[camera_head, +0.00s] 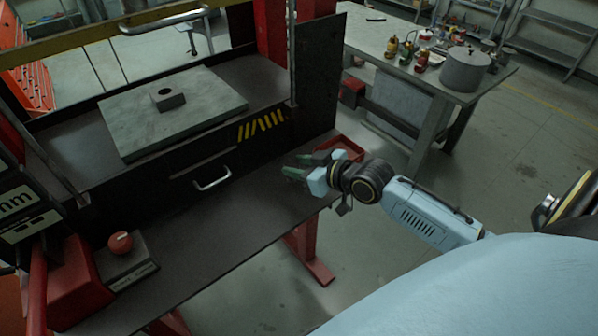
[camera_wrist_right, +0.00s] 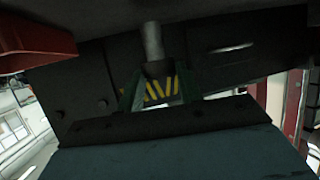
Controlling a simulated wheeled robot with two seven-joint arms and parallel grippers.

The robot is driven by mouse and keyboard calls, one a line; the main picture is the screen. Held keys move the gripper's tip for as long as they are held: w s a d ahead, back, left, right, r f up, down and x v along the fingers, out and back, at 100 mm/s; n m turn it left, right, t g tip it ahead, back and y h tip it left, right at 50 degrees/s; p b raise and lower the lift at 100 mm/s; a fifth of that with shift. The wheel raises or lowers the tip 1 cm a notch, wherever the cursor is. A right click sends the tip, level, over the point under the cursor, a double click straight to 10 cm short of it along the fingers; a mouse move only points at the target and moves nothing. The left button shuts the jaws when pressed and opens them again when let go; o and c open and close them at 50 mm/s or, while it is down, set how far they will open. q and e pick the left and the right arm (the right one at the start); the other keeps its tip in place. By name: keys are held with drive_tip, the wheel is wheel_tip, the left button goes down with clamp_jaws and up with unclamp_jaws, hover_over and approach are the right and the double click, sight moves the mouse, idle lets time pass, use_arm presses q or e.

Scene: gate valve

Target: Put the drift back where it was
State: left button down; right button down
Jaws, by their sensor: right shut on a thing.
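My right gripper (camera_head: 308,168) reaches in from the right over the right end of the dark press bench. Its green fingers point left. In the right wrist view, the two green fingers (camera_wrist_right: 158,92) are closed around a grey metal cylinder, which I take to be the drift (camera_wrist_right: 152,42). One end of it sticks out past the fingers. The rest of the drift is hidden by the fingers, and I cannot make it out in the head view. My left gripper is in neither view.
A red tray (camera_head: 348,147) lies just behind the right gripper. A grey plate (camera_head: 125,120) with a small holed block (camera_head: 168,99) rests on the press. A drawer handle (camera_head: 212,180) juts forward. The bench front (camera_head: 235,215) is clear.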

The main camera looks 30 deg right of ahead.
drive_tip(key=shift+f, duration=0.95)
drive_tip(key=shift+f, duration=0.2)
drive_tip(key=c, duration=0.9)
unclamp_jaws()
drive_tip(key=shift+c, duration=0.2)
drive_tip(key=shift+r, duration=0.15)
drive_tip(key=v, duration=1.2)
drive_tip(key=shift+r, duration=0.1)
